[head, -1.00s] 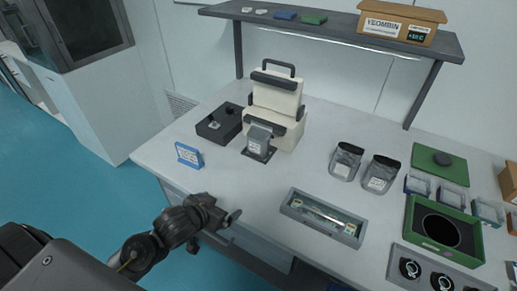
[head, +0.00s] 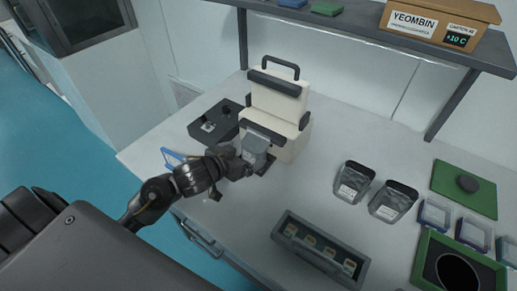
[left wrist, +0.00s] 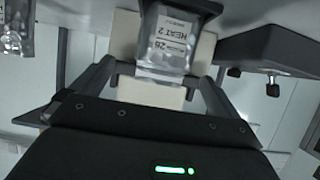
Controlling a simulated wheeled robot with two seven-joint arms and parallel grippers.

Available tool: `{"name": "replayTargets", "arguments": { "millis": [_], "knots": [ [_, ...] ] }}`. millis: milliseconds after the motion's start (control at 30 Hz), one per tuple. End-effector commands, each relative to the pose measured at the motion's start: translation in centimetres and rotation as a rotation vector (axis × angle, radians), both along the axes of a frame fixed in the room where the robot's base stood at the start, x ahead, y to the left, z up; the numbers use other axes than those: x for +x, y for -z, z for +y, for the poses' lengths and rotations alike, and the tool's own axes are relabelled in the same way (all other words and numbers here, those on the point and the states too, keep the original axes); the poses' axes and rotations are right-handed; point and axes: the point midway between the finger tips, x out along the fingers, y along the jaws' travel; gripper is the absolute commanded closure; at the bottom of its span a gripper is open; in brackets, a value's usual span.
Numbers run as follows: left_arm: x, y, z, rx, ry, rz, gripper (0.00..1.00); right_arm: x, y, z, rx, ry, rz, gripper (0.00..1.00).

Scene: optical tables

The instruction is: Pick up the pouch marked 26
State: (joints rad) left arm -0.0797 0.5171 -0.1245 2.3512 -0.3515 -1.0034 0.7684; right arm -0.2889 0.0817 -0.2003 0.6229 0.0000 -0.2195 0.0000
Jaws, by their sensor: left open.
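The pouch marked 26 (left wrist: 172,45) shows at the top of the left wrist view, a clear bag with a white label reading HEAT 2. In the head view a grey pouch (head: 255,148) stands in front of the cream machine (head: 274,103), partly hidden by my gripper. My left gripper (head: 243,163) is at the pouch's near left side. In the left wrist view its open fingers (left wrist: 152,72) reach up on either side of the pouch's lower part. I cannot tell whether they touch it. My right gripper is not in view.
Two more pouches (head: 353,182) (head: 392,201) stand to the right. A grey tray (head: 318,254) lies at the front. Bare table separates these from the machine.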

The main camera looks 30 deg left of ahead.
Motion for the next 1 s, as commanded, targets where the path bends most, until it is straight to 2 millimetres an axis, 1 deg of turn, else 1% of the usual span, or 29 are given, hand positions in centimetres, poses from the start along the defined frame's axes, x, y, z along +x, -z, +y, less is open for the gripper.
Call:
{"name": "replayTargets", "arguments": {
  "millis": [67,167,300,367,500,600,700,767,900,1000],
  "knots": [
    [-0.1,0.1,0.3,0.000,-0.007,0.001,0.00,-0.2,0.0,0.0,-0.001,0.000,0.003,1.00],
    [0.4,0.6,0.7,0.000,-0.017,0.001,0.00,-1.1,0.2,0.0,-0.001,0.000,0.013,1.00],
    [2.2,1.6,0.7,-0.001,-0.024,0.001,0.00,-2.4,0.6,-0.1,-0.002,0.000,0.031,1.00],
    [3.0,2.0,0.7,-0.002,-0.025,0.001,0.00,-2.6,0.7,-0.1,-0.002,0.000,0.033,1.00],
    [4.1,2.5,0.5,0.000,-0.022,0.001,0.00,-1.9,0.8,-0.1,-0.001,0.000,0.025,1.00],
    [4.4,2.6,0.4,0.001,-0.021,0.001,0.00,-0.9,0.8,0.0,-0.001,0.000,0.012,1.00],
    [4.6,2.7,0.3,0.001,-0.020,0.001,0.00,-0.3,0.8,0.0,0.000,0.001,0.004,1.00],
    [5.1,3.2,0.3,0.000,-0.020,0.003,0.00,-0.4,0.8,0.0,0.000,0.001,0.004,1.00],
    [6.8,4.5,0.3,0.000,-0.019,0.003,0.00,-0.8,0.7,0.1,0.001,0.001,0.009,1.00],
    [8.0,5.1,0.2,0.000,-0.020,0.002,0.00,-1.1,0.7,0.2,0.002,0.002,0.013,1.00]
  ]
}}
